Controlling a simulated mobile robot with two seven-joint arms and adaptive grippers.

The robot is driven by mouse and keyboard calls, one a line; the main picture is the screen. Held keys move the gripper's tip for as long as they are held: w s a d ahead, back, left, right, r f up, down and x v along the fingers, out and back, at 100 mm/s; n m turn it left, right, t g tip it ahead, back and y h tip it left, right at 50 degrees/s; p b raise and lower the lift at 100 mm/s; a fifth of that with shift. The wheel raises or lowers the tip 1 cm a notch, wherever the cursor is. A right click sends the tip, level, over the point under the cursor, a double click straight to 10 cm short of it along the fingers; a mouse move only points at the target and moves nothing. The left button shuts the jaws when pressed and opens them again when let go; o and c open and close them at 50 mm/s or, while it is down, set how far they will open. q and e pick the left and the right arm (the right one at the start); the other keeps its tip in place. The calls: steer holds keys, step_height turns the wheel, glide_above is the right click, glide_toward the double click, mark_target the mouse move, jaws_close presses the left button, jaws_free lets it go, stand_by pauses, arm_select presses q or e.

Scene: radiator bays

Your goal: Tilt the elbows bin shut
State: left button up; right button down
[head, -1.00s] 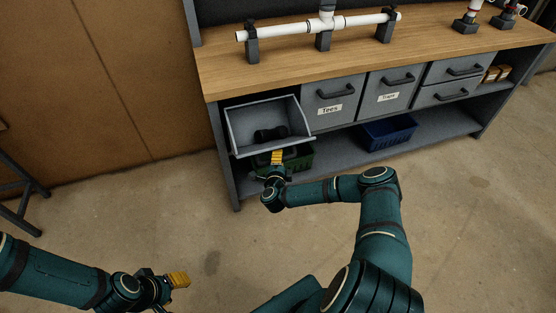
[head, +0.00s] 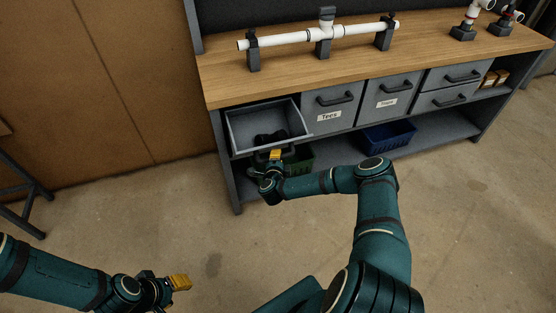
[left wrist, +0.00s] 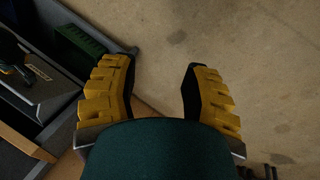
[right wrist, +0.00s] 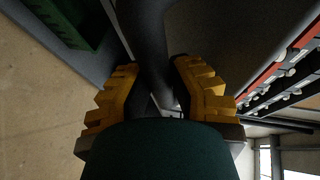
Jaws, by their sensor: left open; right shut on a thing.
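The elbows bin (head: 240,136) is the grey bin at the left end of the bench, tipped forward and part open. Dark pieces (head: 268,137) lie inside. Its label cannot be read in the head view. My right gripper (head: 275,155) is at the bin's front and shut on its dark handle. The handle (right wrist: 152,45) runs between the yellow fingers in the right wrist view. My left gripper (head: 181,283) is open and empty over the floor, well apart from the bin. Its two fingers (left wrist: 160,95) stand wide apart in the left wrist view.
Shut bins, one labelled Tees (head: 328,109), stand right of the elbows bin. A green crate (head: 300,160) and a blue crate (head: 388,137) sit on the lower shelf. White pipework (head: 290,38) stands on the wooden bench top (head: 225,82). The floor in front is clear.

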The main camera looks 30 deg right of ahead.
steer(key=w+r+g+p, duration=0.1)
steer(key=w+d+r+g+p, duration=0.1)
steer(key=w+r+p, duration=0.1)
steer(key=w+r+n+y+p, duration=0.1)
steer(key=w+r, duration=0.1)
steer(key=shift+w+d+r+g+p, duration=0.1)
steer(key=shift+d+r+g+p, duration=0.05)
steer(key=shift+r+g+p, duration=0.2)
arm_select(q)
steer(key=w+r+b, duration=0.2)
steer(key=r, duration=0.1)
steer(key=shift+w+d+r, duration=0.1)
steer(key=shift+w+r, duration=0.05)
arm_select(e)
steer(key=w+d+r, duration=0.2)
steer(key=w+r, duration=0.1)
steer(key=w, duration=0.5)
steer(key=shift+w+d+r+g+y, duration=0.2)
steer(key=shift+w+r+g+y, duration=0.1)
steer(key=shift+w+g, duration=0.1)
steer(key=shift+w+r, duration=0.15)
steer(key=c, duration=1.1)
jaws_free()
steer(key=shift+c, duration=0.2)
arm_select(q)
steer(key=shift+w, duration=0.1)
arm_select(e)
steer(key=shift+f, duration=0.2)
steer(key=shift+a, duration=0.15)
